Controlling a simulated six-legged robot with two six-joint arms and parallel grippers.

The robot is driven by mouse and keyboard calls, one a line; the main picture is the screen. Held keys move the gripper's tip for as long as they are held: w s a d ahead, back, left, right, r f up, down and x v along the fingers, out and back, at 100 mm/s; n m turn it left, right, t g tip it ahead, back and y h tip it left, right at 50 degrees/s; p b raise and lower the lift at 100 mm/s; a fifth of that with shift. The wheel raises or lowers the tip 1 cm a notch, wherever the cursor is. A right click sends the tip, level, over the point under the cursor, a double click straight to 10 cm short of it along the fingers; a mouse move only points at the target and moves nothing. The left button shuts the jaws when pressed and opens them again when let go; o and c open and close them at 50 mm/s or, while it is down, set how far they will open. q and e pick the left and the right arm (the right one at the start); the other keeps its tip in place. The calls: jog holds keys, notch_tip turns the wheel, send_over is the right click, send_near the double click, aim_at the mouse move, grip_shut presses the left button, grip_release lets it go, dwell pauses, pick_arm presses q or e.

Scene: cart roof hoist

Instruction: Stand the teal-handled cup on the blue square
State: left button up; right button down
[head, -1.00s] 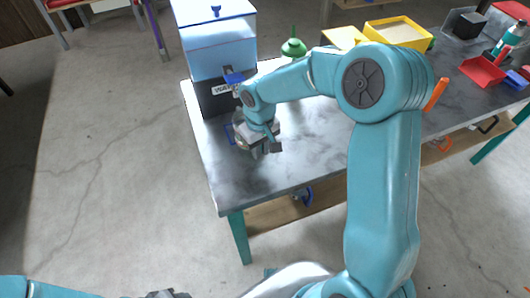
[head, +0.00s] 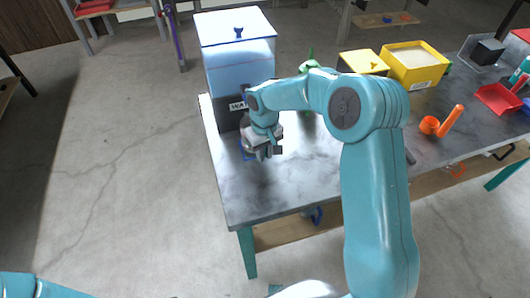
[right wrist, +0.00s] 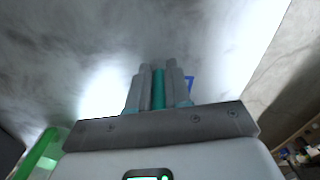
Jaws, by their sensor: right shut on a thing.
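My right gripper (head: 268,152) is low over the near left part of the grey table, in front of the dispenser. In the right wrist view its fingers (right wrist: 158,85) are shut on a narrow upright teal piece, the cup's teal handle (right wrist: 158,88). The cup's body is hidden in both views, so I cannot tell whether it touches the table. A small part of the blue square (head: 244,152) shows just left of the gripper; a blue piece of its outline (right wrist: 190,82) also shows right of the fingers in the right wrist view. My left gripper is out of view.
A blue-white dispenser (head: 238,60) with a black, lettered base stands close behind the gripper. A green object (head: 309,66) and a yellow bin (head: 414,66) stand farther back. An orange cup (head: 430,125) and a red tray (head: 497,99) are at right. The table front is clear.

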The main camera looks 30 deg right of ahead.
jog(key=shift+f+b, duration=0.5)
jog(key=shift+f, duration=0.1)
jog(key=c, duration=1)
grip_release()
